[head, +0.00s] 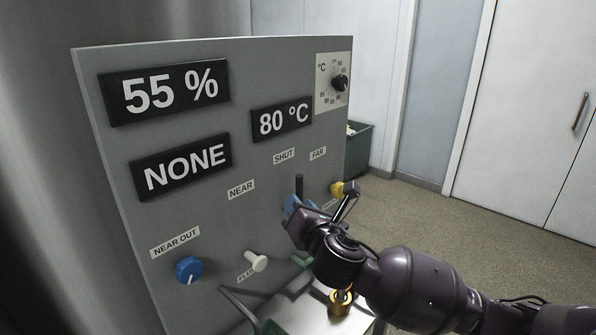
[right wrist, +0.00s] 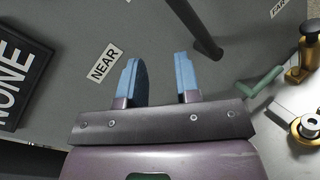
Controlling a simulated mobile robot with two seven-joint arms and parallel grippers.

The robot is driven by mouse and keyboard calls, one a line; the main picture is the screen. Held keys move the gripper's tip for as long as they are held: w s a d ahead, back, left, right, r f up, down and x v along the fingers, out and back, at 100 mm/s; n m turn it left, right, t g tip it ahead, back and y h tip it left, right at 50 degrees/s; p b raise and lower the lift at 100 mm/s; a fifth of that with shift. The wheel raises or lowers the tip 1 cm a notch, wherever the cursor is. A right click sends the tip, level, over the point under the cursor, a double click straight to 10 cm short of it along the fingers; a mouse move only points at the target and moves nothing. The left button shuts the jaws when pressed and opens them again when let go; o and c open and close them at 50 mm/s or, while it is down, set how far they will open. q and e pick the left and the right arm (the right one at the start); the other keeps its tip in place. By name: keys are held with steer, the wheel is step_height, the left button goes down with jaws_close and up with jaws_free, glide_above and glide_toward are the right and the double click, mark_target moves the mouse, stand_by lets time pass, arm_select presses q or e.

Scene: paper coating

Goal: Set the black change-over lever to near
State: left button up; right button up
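The black change-over lever (head: 299,186) stands about upright on the grey panel, below the SHUT label (head: 284,155). The NEAR label (head: 241,189) is to its left and the FAR label (head: 318,153) to its right. In the right wrist view the lever (right wrist: 196,28) is a dark rod just beyond the right-hand fingertip. My right gripper (head: 296,205) is in front of the panel at the lever's lower part, which it hides. Its blue fingers (right wrist: 157,75) are apart with nothing between them. I cannot tell whether a finger touches the lever. My left gripper is not in view.
The panel (head: 205,215) also carries a blue knob (head: 189,269), a white knob (head: 256,261), a black temperature dial (head: 340,83) and displays. A brass fitting (head: 340,302) is below my right arm. Open floor (head: 440,225) lies to the right.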

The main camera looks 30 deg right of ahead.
mark_target(300, 186)
steer(key=w+d+n+h, duration=0.1)
steer(key=w, duration=0.2)
steer(key=w+d+n, duration=0.2)
steer(key=w, duration=0.2)
steer(key=w+d+n+h, duration=0.1)
steer(key=w+d, duration=0.1)
steer(key=w, duration=0.1)
steer(key=shift+w+r+n+g+h+p, duration=0.1)
steer(key=shift+w+n+g+h+p, duration=0.2)
steer(key=shift+n+p, duration=0.1)
jaws_close()
